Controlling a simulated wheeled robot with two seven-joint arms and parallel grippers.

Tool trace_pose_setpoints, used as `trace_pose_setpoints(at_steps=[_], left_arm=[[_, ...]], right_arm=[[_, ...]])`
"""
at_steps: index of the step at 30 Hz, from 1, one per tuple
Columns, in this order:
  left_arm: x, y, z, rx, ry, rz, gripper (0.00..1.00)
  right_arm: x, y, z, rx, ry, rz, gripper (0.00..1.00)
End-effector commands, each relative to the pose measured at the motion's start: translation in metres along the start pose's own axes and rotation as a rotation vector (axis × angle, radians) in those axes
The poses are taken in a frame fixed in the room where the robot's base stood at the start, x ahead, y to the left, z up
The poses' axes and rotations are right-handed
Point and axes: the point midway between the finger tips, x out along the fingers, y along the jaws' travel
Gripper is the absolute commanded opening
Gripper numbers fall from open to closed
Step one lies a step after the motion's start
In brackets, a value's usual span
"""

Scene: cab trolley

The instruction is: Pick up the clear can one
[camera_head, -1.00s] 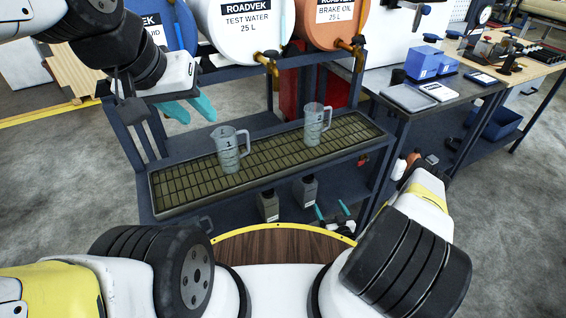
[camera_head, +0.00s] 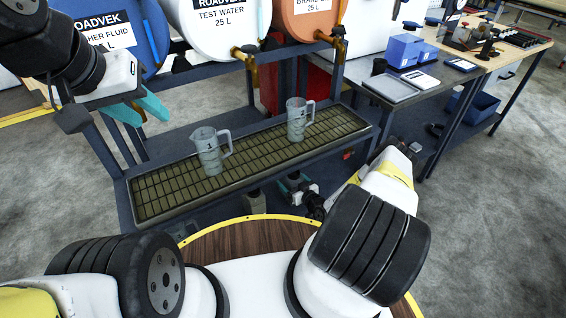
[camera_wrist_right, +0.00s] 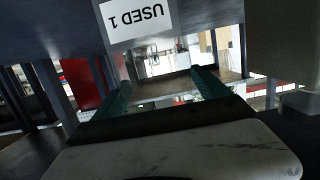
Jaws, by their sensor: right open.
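The clear can marked 1 (camera_head: 207,152) is a see-through measuring jug with a handle, upright on the slatted drip tray (camera_head: 160,211). A similar clear can marked 2 (camera_head: 297,121) stands upright to its right. My left gripper (camera_head: 138,109), with teal fingers, is apart and empty in the air at the tray's back left, away from both cans. My right gripper is low at the front of the rack, below the tray's front edge and partly hidden in the head view. In the right wrist view my right gripper (camera_wrist_right: 163,90) has its teal fingers spread with nothing between them.
The test water drum (camera_head: 215,22), the brake oil drum (camera_head: 305,18) and a blue drum (camera_head: 115,40) with brass taps sit above the tray. A bench with blue boxes (camera_head: 405,50) stands at right. A USED 1 label (camera_wrist_right: 137,18) shows upside down above my right fingers.

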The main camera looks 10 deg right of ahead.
Motion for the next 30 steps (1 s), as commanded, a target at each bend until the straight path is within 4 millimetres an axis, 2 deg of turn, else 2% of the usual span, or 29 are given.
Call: trace_pose_setpoints(at_steps=[6,7,18,20,30], left_arm=[[0.0,0.0,0.0,0.0,0.0,0.0,0.36],[0.0,0.0,0.0,0.0,0.0,0.0,0.36],[0.0,0.0,0.0,0.0,0.0,0.0,0.36],[0.0,0.0,0.0,0.0,0.0,0.0,0.36],[0.0,0.0,0.0,0.0,0.0,0.0,0.36]], right_arm=[[0.0014,-0.0002,0.0,0.001,0.0,0.0,0.85],[0.0014,-0.0001,0.0,0.001,0.0,0.0,0.82],[0.0011,0.0,-0.0001,0.001,0.0,0.0,0.09],[0.0011,0.0,-0.0001,0.001,0.0,0.0,0.0],[0.0011,0.0003,-0.0019,0.001,0.001,0.0,0.0]])
